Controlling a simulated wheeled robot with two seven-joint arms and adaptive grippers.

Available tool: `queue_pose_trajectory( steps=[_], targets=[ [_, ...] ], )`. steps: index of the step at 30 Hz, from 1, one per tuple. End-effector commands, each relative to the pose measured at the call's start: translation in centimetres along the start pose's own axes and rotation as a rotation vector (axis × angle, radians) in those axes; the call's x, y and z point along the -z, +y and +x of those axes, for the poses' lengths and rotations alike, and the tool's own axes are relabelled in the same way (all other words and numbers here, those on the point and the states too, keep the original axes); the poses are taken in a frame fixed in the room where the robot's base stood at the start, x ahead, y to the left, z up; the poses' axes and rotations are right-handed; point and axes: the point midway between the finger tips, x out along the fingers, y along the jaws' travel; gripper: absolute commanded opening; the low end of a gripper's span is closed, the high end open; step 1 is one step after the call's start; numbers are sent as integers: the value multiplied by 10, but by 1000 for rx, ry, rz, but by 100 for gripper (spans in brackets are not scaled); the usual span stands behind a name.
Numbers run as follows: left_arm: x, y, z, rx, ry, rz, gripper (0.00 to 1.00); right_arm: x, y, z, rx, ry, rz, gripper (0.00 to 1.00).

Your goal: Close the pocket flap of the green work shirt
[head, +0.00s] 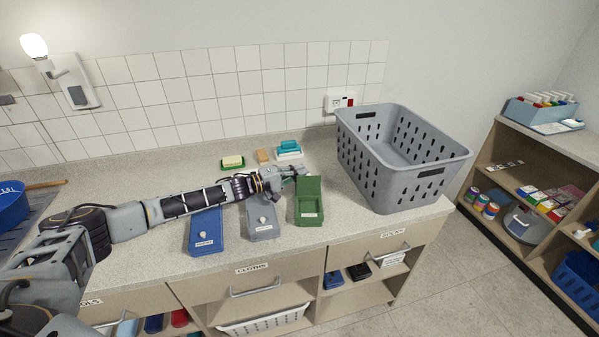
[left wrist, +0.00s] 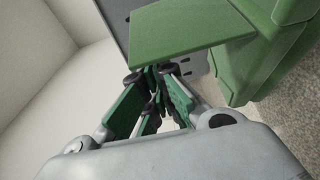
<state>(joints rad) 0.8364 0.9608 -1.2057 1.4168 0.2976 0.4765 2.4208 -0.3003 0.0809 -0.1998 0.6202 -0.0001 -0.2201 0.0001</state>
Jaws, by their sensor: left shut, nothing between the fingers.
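The green work shirt (head: 310,219) lies on the counter as a folded, box-like green piece with a pale label at its front. Its pocket flap (head: 309,184) stands raised at the far side, and the pocket shows open in front of it. In the left wrist view the flap (left wrist: 190,28) juts out as a flat green panel from the shirt body (left wrist: 245,75). My left gripper (head: 302,169) is shut and empty, behind and slightly left of the flap. Its fingertips (left wrist: 158,74) show just below the flap's edge in the wrist view; I cannot tell whether they touch. My right gripper is not in view.
A blue folded piece (head: 206,232) and a grey one (head: 263,224) lie left of the green shirt, under my left arm. A grey basket (head: 400,155) stands close on the right. A soap dish (head: 232,163) and a teal-topped item (head: 289,149) sit behind, near the tiled wall.

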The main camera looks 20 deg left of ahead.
Motion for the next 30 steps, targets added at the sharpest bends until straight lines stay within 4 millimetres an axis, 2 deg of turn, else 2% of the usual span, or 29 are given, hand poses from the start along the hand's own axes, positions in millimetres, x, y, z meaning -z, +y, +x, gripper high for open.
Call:
queue_pose_trajectory(
  steps=[12, 30],
  targets=[
    [-2, 1, -1, -18, -1, 38, 0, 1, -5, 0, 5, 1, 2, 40],
    [-6, 4, -2, -49, 0, 105, 0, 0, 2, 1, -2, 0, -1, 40]
  ],
)
